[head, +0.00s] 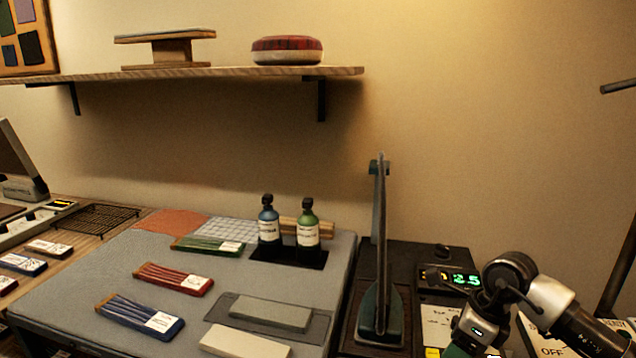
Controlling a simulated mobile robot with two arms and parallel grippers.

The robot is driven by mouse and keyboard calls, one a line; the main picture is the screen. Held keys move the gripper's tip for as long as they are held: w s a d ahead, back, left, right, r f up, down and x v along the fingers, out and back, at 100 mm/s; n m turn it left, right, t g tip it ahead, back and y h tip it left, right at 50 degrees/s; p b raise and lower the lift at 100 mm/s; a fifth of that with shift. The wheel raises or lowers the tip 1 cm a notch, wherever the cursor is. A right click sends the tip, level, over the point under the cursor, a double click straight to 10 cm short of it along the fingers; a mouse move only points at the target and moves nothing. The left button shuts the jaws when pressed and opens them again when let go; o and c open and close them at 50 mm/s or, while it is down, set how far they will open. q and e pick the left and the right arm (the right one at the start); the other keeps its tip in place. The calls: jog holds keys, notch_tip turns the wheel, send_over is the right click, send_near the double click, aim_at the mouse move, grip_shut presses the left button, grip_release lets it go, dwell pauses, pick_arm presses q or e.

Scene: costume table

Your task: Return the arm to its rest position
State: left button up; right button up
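My arm comes in at the bottom right, in front of a dark device with a lit green display (461,280). A rounded joint and a silver-and-black link of it show, and a lower part runs down out of the frame. Its gripper fingers are not visible, so I cannot see whether they hold anything. My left arm and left gripper are not in view.
A tall dark upright tool (380,290) stands just left of my arm. A grey mat (95,270) bears blue (269,224) and green (307,228) bottles, coloured packs and grey blocks (270,313). A wooden shelf (235,75) hangs above. The wall space over my arm is mostly clear.

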jog(key=s+a+y, duration=0.2)
jog(key=a+y, duration=0.3)
jog(key=a, duration=0.5)
jog(key=s+a+r+m+t+y, duration=0.3)
jog(key=a+r+m+t+y, duration=0.6)
jog(key=m, duration=0.3)
jog(key=s+d+f+m+t+h, duration=0.25)
jog(key=d+f+m+h, duration=0.35)
jog(key=m+h, duration=0.5)
jog(key=s+d+f+m+t+h, duration=0.1)
jog(key=d+f+m+t+h, duration=0.45)
jog(key=m, duration=1.05)
jog(key=s+d+f+m+g, duration=0.2)
jog(key=s+f+m+g, duration=0.1)
jog(key=s+f+g, duration=0.55)
jog(key=s+d+f+m+g, duration=0.1)
jog(key=s+f+m+g, duration=0.35)
jog(key=s, duration=0.65)
notch_tip(320, 180, down, 27)
jog(key=s+n+g, duration=0.1)
jog(key=n+g, duration=0.1)
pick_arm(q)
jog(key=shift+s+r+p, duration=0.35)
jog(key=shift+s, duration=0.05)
pick_arm(e)
jog(key=s+d+f+g+h, duration=0.1)
jog(key=s+d+f, duration=0.2)
jog(key=s+f, duration=1.2)
jog(key=shift+s+g, duration=0.3)
jog(key=shift+s, duration=0.3)
